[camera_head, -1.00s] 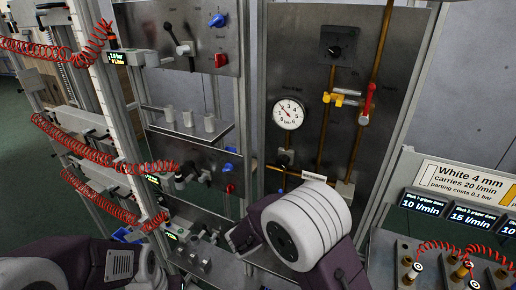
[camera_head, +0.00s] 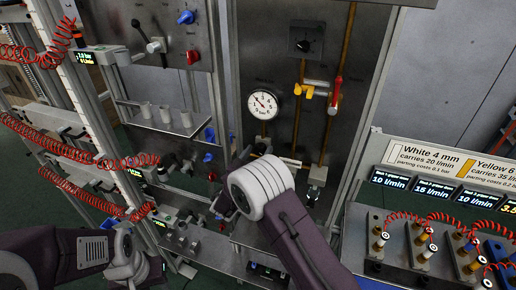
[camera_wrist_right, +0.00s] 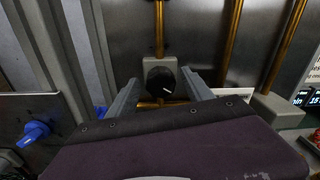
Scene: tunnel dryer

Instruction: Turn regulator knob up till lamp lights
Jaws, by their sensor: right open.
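A black round knob with a white mark (camera_wrist_right: 160,80) sits on a grey block on a brass pipe in the right wrist view. In the head view the knob (camera_head: 263,147) is below the round white gauge (camera_head: 263,104), partly hidden by my right wrist. My right gripper (camera_wrist_right: 161,92) is open, with one finger on each side of the knob and gaps visible. I cannot tell how deep the fingers reach. The gauge needle points to the upper left. I cannot make out a lit lamp. My left arm shows at the lower left, its fingers out of sight.
A red-handled valve (camera_head: 336,92) and yellow fitting (camera_head: 307,92) are on the pipes to the right. A black switch (camera_head: 304,46) is above. A blue knob (camera_wrist_right: 36,131) is left of my gripper. A bench with hose couplings (camera_head: 420,240) stands at the right.

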